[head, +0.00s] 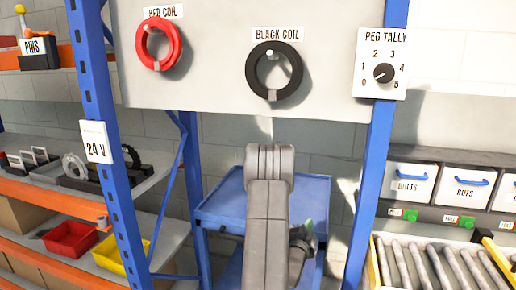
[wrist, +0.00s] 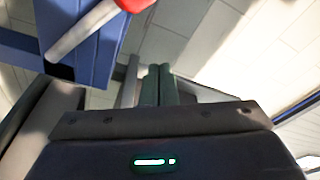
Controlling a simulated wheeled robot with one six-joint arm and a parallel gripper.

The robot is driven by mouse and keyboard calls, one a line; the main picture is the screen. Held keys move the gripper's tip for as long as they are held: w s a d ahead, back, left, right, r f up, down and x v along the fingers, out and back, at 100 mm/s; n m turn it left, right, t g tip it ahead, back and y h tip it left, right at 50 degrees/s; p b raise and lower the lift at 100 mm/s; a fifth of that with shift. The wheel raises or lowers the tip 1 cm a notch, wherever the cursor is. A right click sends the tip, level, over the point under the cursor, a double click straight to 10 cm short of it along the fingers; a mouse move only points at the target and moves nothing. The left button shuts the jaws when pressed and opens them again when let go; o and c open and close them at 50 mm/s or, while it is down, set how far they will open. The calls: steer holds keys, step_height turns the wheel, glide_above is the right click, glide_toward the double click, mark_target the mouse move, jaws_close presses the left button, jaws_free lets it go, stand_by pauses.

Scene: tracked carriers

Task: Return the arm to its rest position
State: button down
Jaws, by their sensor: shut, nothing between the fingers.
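My arm (head: 267,225) rises in the lower middle of the head view, in front of a blue cart (head: 232,200). My gripper (wrist: 158,84) shows in the wrist view with its two dark green fingers together and nothing between them. In the head view the gripper is mostly hidden by the arm; a small green part shows at its right side. No object is held.
A red coil (head: 174,46), a black coil (head: 294,75) and a peg tally dial (head: 384,73) are on the panel above. A blue post (head: 103,110) stands left. A roller conveyor (head: 440,265) and labelled bins (head: 408,184) are right. A red-tipped pale bar (wrist: 85,28) shows in the wrist view.

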steer(key=shift+s+d+r+m, duration=0.1)
steer(key=shift+d+r+m, duration=0.2)
steer(key=shift+d, duration=0.4)
